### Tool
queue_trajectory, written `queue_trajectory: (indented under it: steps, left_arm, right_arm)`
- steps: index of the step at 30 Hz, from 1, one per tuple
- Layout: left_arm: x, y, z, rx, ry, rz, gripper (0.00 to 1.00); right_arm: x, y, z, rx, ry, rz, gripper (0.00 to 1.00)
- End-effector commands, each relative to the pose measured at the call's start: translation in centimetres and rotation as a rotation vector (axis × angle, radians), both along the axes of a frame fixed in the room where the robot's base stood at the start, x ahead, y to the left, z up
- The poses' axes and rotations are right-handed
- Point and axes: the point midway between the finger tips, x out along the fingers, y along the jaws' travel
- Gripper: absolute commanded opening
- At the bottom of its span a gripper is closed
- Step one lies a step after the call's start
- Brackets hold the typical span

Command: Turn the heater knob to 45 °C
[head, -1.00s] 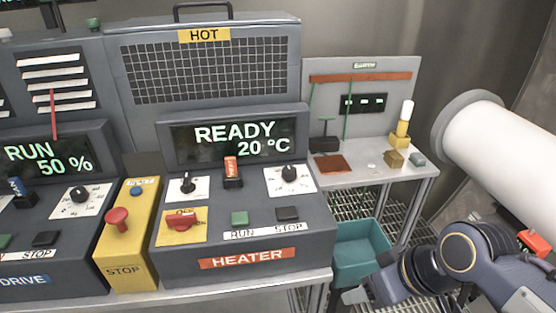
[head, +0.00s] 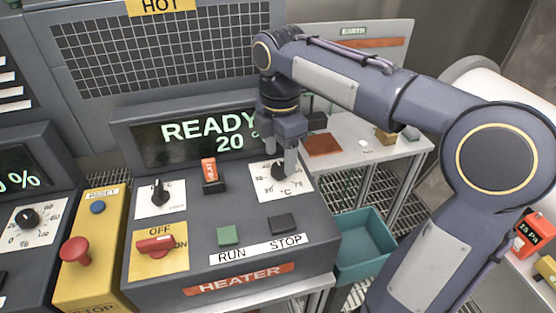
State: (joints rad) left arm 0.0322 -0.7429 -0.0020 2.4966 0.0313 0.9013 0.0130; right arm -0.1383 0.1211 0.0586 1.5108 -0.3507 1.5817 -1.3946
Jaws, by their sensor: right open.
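The heater panel (head: 205,262) is a dark grey box with a red HEATER label. Its temperature knob (head: 279,171) is black, on a white dial plate (head: 298,186) marked in °C at the panel's upper right. The display (head: 180,138) reads READY and 20, its right end hidden by my arm. My right gripper (head: 284,168) points down at the knob, its fingers open and close around or just above it. I cannot tell if they touch it. The gripper hides part of the knob and dial. My left gripper is not in view.
Beside the temperature dial are a red-topped switch (head: 211,174), a smaller black knob (head: 158,192), and green RUN (head: 228,235) and black STOP (head: 282,223) buttons. A yellow stop box (head: 92,250) stands left. A teal bin (head: 364,243) sits low to the right.

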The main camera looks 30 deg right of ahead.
Motion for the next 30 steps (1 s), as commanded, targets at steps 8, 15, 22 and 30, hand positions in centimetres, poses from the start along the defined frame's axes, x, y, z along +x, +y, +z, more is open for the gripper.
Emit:
queue_trajectory:
  steps: [8,15,22,30]
  left_arm:
    - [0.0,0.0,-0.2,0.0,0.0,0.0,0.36]
    - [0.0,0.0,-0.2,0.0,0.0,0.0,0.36]
    - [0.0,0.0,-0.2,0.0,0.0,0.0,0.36]
    - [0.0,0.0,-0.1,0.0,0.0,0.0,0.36]
  right_arm:
    - [0.0,0.0,-2.3,0.001,0.0,-0.003,0.57]
    - [0.0,0.0,-2.4,0.001,-0.001,-0.003,0.57]
    - [0.0,0.0,-2.4,0.001,-0.001,-0.003,0.27]
    - [0.0,0.0,-2.3,0.001,-0.001,-0.009,0.12]
